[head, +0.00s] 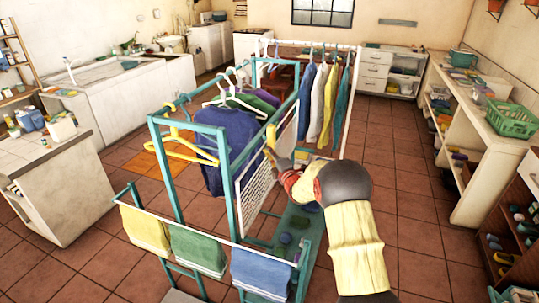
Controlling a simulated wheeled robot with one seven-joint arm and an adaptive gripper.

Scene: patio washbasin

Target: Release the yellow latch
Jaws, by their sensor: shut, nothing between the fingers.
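A yellow latch (271,134) sits upright near the top of a white mesh panel (258,168) on the teal clothes rack (231,190). My gripper (268,152) is shut and empty, with its tips just below the latch. Whether the tips touch the latch or are slightly apart I cannot tell. My arm reaches in from the lower right and hides part of the rack behind it.
More clothes (322,104) hang behind on a white rail. A long counter (485,115) stands right. Tiled floor is clear between.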

